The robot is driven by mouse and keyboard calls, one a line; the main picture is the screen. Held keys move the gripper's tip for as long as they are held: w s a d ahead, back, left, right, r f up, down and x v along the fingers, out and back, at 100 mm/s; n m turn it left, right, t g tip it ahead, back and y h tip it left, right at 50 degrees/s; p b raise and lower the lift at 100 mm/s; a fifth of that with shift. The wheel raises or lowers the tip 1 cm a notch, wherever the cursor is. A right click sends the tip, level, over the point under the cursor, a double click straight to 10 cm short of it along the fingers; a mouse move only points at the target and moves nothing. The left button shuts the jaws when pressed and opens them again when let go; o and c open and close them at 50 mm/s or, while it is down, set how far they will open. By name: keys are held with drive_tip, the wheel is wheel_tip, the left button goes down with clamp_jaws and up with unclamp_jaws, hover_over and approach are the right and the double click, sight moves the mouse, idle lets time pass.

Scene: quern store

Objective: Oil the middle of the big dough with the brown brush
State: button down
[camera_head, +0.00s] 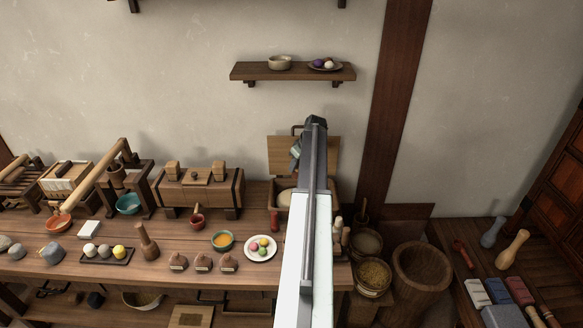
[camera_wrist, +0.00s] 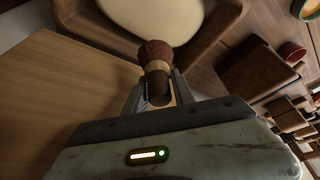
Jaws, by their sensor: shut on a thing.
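My gripper (camera_wrist: 158,90) is shut on the brown brush (camera_wrist: 155,55), which has reddish-brown bristles and a pale wooden band. The bristles point away from the jaws, toward the big dough (camera_wrist: 155,12). The dough is pale, smooth and rounded, cut off by the top of the wrist view. It lies in a wooden box with a brown rim (camera_wrist: 225,15). The bristle tip overlaps the dough's near edge in this view; I cannot tell whether they touch. In the head view the dough (camera_head: 286,198) shows partly beside my arm, which hides the brush and most of the gripper.
The box's raised lid (camera_head: 285,150) stands behind the dough. A green bowl of yellow liquid (camera_head: 222,240), a plate of coloured balls (camera_head: 261,247) and a small red bowl (camera_head: 197,221) stand left of my arm. Baskets and a large mortar (camera_head: 420,268) stand to the right.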

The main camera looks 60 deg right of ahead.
sight(296, 176)
drive_tip(key=shift+f+b, duration=2.9)
drive_tip(key=shift+f, duration=0.1)
drive_tip(key=shift+f+b, duration=1.1)
drive_tip(key=shift+s+a, duration=0.65)
drive_tip(key=shift+a, duration=0.45)
drive_tip(key=shift+s+a, duration=0.65)
drive_tip(key=shift+a, duration=0.4)
drive_tip(key=shift+s+a, duration=0.65)
drive_tip(key=shift+a, duration=0.45)
drive_tip(key=shift+s+d, duration=0.7)
drive_tip(key=shift+s, duration=0.3)
drive_tip(key=shift+w+d, duration=0.7)
drive_tip(key=shift+d, duration=0.35)
drive_tip(key=shift+w+d, duration=0.65)
drive_tip(key=shift+d, duration=0.45)
drive_tip(key=shift+w+d, duration=0.7)
drive_tip(key=shift+d, duration=0.35)
drive_tip(key=shift+s+d, duration=0.3)
drive_tip(key=shift+s, duration=0.25)
drive_tip(key=shift+s+d, duration=0.3)
drive_tip(key=shift+s, duration=0.2)
drive_tip(key=shift+s+a, duration=0.65)
drive_tip(key=shift+a, duration=0.45)
drive_tip(key=shift+s+a, duration=0.7)
drive_tip(key=shift+a, duration=0.35)
drive_tip(key=shift+s+a, duration=0.65)
drive_tip(key=shift+a, duration=0.45)
